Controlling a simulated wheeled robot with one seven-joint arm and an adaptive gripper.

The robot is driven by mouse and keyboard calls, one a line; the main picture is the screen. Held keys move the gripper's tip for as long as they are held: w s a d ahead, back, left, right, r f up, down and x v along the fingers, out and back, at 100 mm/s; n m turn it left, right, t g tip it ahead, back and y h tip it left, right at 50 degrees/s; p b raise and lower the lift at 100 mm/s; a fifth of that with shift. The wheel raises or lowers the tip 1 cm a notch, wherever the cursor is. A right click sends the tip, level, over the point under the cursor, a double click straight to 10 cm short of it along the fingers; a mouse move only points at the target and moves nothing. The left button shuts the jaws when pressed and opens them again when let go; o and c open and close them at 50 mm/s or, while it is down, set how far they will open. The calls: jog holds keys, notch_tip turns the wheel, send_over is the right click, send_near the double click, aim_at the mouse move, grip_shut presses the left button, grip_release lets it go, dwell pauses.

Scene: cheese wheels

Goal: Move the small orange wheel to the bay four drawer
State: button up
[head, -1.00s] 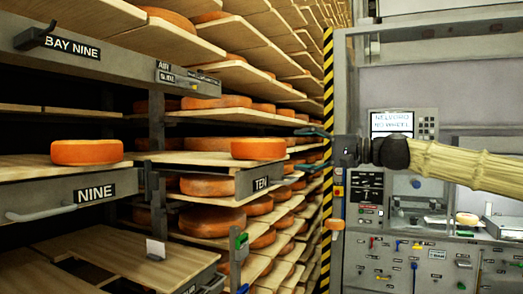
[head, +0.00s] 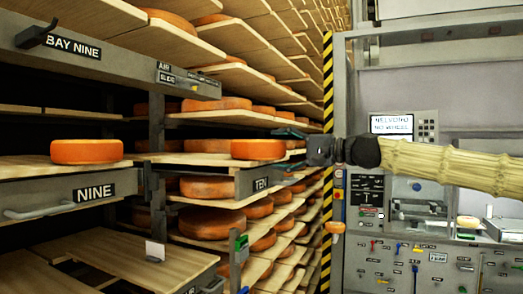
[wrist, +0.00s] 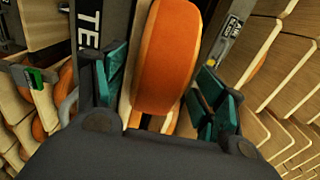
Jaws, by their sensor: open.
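An orange wheel (head: 258,149) lies flat on the board of the drawer labelled TEN (head: 246,183). My gripper (head: 290,149) is open just to the right of this wheel, with my arm reaching in from the right. In the wrist view, the orange wheel (wrist: 168,58) stands between and beyond the open green-padded fingers of my gripper (wrist: 160,78). I cannot see finger contact. Another orange wheel (head: 87,151) lies on the drawer labelled NINE (head: 94,192). I read no bay four label in these frames.
The bay nine beam (head: 75,48) runs above the drawers at the left. Shelves with several orange wheels recede behind. A black-and-yellow striped post (head: 328,85) stands beside a grey machine with a small display (head: 391,124). A lower pulled-out board (head: 125,262) is mostly bare.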

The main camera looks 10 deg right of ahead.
grip_shut()
jog(key=shift+r, duration=0.2)
jog(key=shift+w+r, duration=0.1)
jog(key=shift+r, duration=0.2)
jog(key=shift+r+p, duration=0.35)
jog(key=shift+p, duration=0.05)
jog(key=shift+r, duration=0.3)
jog(key=shift+d, duration=0.1)
